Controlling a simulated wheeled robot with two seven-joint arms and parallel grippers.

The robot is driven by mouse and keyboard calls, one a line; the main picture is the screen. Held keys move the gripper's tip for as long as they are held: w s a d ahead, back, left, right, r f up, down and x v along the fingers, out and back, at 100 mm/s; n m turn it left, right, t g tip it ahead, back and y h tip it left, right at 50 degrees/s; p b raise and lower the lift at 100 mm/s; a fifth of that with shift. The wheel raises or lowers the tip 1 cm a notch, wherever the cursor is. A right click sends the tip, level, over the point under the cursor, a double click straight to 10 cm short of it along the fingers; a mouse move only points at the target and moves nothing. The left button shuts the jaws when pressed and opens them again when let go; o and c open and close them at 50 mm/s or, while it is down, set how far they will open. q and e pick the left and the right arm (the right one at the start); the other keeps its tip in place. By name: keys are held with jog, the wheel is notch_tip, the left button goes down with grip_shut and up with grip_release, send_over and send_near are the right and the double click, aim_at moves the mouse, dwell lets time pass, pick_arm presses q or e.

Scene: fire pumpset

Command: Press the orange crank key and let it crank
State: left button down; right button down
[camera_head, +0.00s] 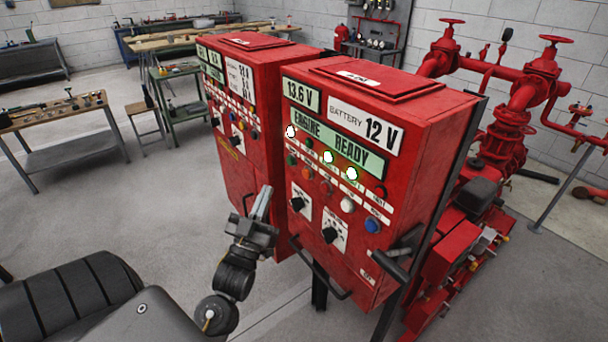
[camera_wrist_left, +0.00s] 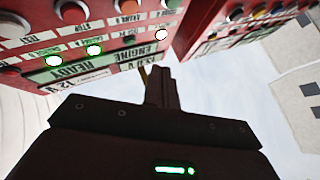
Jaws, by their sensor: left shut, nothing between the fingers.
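The orange crank key (camera_head: 308,173) is a small round button in the lower button row of the near red pump cabinet (camera_head: 420,130). It sits between a green button (camera_head: 292,159) and a red one (camera_head: 326,188). My left gripper (camera_head: 266,190) is shut and empty, its fingers pointing up. It is apart from the key, lower and to its left, by the gap between the cabinets. In the left wrist view the closed fingers (camera_wrist_left: 160,76) point towards the panel, which appears upside down. My right gripper is not in view.
The panel also has lit lamps (camera_head: 328,157), black rotary knobs (camera_head: 297,204), a white button (camera_head: 347,205) and a blue button (camera_head: 372,226). A display (camera_head: 335,144) reads ENGINE READY. A second red cabinet (camera_head: 265,85) stands left; red pump pipework (camera_head: 510,120) stands right.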

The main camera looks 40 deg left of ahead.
aim_at(306, 174)
pick_arm(q)
jog(key=w+d, duration=0.2)
jog(key=w, duration=0.5)
jog(key=shift+w+b, duration=0.2)
jog(key=shift+b, duration=0.15)
jog(key=shift+d, duration=0.1)
dwell(1.7)
jog(key=shift+w, duration=0.35)
jog(key=shift+w+d, duration=0.2)
jog(key=shift+w, duration=0.2)
dwell(0.6)
jog(key=shift+s, duration=0.15)
jog(key=shift+s+a, duration=0.25)
jog(key=shift+s, duration=0.4)
jog(key=shift+s+p, duration=0.1)
jog(key=shift+p, duration=0.2)
